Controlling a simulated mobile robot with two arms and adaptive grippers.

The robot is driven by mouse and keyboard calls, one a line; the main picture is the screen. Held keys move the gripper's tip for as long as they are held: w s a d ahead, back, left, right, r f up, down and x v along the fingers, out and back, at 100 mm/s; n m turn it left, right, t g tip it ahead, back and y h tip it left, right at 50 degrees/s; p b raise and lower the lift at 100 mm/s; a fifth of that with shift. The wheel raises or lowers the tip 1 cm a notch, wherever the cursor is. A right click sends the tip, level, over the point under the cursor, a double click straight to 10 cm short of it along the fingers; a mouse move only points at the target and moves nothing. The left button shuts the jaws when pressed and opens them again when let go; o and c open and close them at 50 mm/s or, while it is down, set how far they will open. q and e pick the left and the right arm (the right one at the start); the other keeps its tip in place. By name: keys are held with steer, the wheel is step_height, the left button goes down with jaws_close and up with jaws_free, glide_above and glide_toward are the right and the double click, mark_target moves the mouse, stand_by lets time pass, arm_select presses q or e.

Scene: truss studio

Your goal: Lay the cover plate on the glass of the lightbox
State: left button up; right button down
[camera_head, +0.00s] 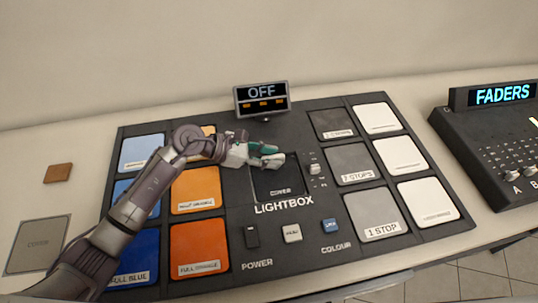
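The lightbox (318,262) is a large dark panel on the table, with a small raised display reading OFF (262,92). A black cover plate (280,186) marked COVER is at the middle of the lightbox, above the LIGHTBOX lettering. It appears flat over the glass, which I cannot see; whether it rests there or sits slightly above is unclear. My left gripper (270,155), with teal and pale fingers, is at the plate's far edge. I cannot tell whether its fingers grip the plate. My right gripper is not in view.
Blue, orange, grey and white labelled tiles flank the middle. Power, hold and colour switches (292,234) sit in front. A grey square marked COVER (38,244) and a brown block (58,173) are on the left. The faders console (495,140) stands at right.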

arm_select(q)
steer(key=shift+a+r+p, duration=0.15)
steer(key=shift+r+p, duration=0.15)
steer(key=b+v, duration=0.2)
steer(key=v, duration=0.8)
steer(key=shift+a+r+b, duration=0.15)
steer(key=shift+a+b, duration=0.15)
steer(key=shift+a, duration=0.1)
steer(key=shift+s+a+r, duration=0.2)
steer(key=shift+a+r, duration=0.1)
steer(key=shift+a, duration=0.05)
steer(key=shift+f, duration=0.1)
